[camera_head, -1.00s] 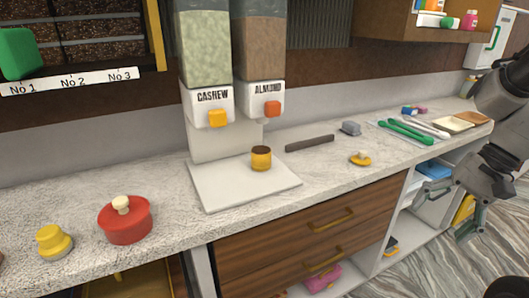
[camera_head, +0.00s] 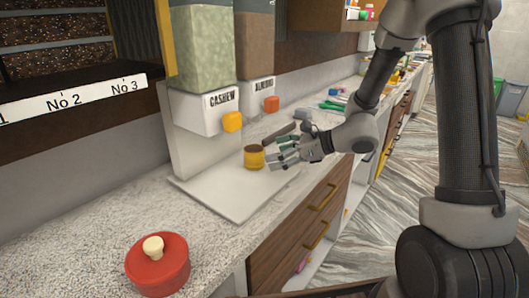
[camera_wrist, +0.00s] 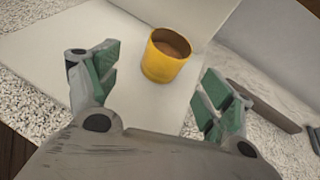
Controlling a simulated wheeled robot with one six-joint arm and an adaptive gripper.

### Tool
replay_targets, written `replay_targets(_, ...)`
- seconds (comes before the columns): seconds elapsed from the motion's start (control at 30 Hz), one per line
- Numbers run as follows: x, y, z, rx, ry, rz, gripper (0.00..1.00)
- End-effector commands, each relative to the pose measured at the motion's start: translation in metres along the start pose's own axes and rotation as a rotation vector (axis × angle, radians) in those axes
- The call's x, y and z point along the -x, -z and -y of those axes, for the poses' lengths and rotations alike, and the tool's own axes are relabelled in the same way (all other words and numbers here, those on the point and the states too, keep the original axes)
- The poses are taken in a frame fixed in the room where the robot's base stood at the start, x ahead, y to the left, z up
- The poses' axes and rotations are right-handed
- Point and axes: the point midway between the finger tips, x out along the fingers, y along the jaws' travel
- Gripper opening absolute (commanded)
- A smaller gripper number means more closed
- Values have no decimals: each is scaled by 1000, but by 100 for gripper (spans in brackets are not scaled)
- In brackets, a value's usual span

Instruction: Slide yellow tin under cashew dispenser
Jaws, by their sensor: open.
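The yellow tin (camera_head: 254,158), an open-topped cup shape with a brown inside, stands upright on the white base plate (camera_head: 225,198) of the dispensers. It sits toward the right part of the plate, in front of the almond side. The cashew dispenser (camera_head: 207,111) has a yellow-orange knob (camera_head: 232,121) and stands behind and left of the tin. My gripper (camera_head: 284,155) is open just right of the tin, apart from it. In the wrist view the tin (camera_wrist: 166,57) shows ahead of and between the spread fingers of my gripper (camera_wrist: 158,92), with nothing held.
The almond dispenser (camera_head: 257,104) with an orange knob stands right of the cashew one. A dark bar (camera_head: 279,133) lies on the counter behind my gripper. A red lidded pot (camera_head: 158,268) is at the front left. The plate's left part is clear.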

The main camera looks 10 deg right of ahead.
Motion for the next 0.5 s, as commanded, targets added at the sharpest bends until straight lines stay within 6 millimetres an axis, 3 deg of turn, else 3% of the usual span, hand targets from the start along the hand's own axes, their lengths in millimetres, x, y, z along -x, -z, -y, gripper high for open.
replay_targets(0.1, -2, -6, 8, -70, 33, 21, 81)
replay_targets(0.5, -3, -6, 6, -89, 29, 20, 81)
